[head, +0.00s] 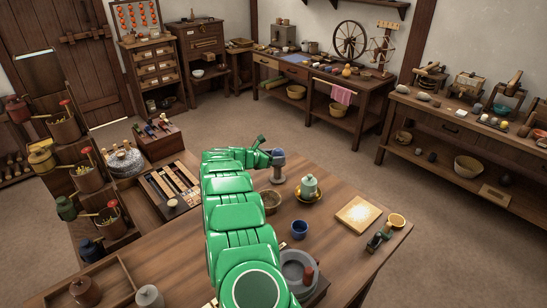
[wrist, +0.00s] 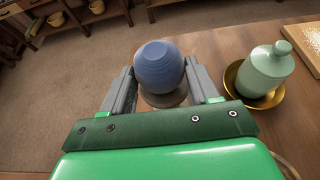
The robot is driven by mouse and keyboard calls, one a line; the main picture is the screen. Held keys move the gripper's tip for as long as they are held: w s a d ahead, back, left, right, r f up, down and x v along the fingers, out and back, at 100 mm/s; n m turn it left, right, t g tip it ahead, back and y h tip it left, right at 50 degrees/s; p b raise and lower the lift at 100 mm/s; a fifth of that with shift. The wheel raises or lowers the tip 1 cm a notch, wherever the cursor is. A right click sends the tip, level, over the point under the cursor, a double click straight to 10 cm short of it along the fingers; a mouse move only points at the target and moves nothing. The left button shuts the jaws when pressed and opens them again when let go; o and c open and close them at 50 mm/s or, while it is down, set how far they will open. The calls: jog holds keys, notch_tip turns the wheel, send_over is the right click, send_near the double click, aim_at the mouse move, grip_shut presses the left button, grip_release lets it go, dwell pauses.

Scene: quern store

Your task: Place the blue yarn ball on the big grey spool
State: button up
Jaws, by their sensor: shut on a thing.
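The blue yarn ball (wrist: 159,67) is round with fine ridges and sits between the two grey fingers of my gripper (wrist: 160,78), which is shut on it. In the head view the ball (head: 278,153) is at the far edge of the near table, at the end of my green arm. In the wrist view a round grey-brown disc (wrist: 164,99) shows under the ball, partly hidden. I cannot tell whether ball and spool touch.
A pale green lidded jar (wrist: 266,70) on a brass saucer (wrist: 240,92) stands close to the right of my gripper. A wooden bowl (head: 271,201), a blue cup (head: 299,229) and a light square board (head: 357,214) are also on the table. Floor lies beyond the table edge.

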jog(key=shift+f, duration=0.1)
jog(key=o, duration=1.1)
jog(key=shift+c, duration=0.2)
jog(key=v, duration=1.2)
